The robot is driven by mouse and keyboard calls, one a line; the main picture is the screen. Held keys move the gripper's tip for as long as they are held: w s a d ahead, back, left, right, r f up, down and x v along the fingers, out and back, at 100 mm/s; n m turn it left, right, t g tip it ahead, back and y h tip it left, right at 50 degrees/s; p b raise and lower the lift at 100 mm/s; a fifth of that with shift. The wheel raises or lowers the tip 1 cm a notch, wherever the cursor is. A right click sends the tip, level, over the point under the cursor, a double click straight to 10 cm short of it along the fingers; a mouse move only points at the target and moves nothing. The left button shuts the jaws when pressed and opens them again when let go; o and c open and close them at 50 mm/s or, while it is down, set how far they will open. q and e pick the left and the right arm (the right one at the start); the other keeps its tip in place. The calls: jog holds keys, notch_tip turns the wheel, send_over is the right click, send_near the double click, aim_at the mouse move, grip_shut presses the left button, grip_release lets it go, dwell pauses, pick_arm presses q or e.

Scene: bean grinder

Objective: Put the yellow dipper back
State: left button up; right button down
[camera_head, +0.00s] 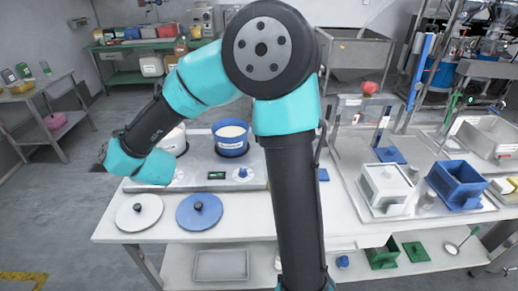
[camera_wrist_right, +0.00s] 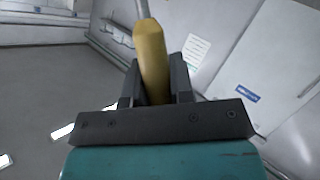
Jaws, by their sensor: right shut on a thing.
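In the right wrist view, my right gripper (camera_wrist_right: 156,82) is shut on the yellow handle of the dipper (camera_wrist_right: 151,50). The handle stands between the two dark fingers, and a grey metal rod runs on from its far end to the picture's top edge. The dipper's scoop is out of view. In the head view, one teal and black arm of mine crosses the middle and bends down to the left. I cannot make out a gripper or the yellow dipper there. My left gripper does not show.
A blue pot (camera_head: 231,148) with pale contents and a white pot (camera_head: 174,150) stand on the cooker. A white lid (camera_head: 139,212) and a blue lid (camera_head: 199,217) lie in front. At right are a white box (camera_head: 386,188), a blue box (camera_head: 457,190) and a rack (camera_head: 365,102).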

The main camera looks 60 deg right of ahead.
jog(key=d+r+m+g+h, duration=0.2)
jog(key=d+m+h, duration=0.25)
jog(key=d, duration=1.35)
jog(key=d+r+m+g+h, duration=0.1)
jog(key=d+m+g+h, duration=0.3)
jog(key=d, duration=1.3)
jog(key=s+d+f+m+g+h, duration=0.1)
jog(key=s+d+m, duration=0.4)
jog(key=d, duration=0.8)
jog(key=s+d+f+m+g+h, duration=0.2)
jog(key=s+d+m, duration=0.4)
jog(key=s+d, duration=0.4)
jog(key=d+f+g, duration=0.1)
jog(key=d, duration=0.2)
jog(key=shift+s+d, duration=0.3)
jog(key=shift+d, duration=0.1)
jog(key=shift+f, duration=0.1)
notch_tip(320, 180, down, 6)
jog(key=shift+f, duration=0.1)
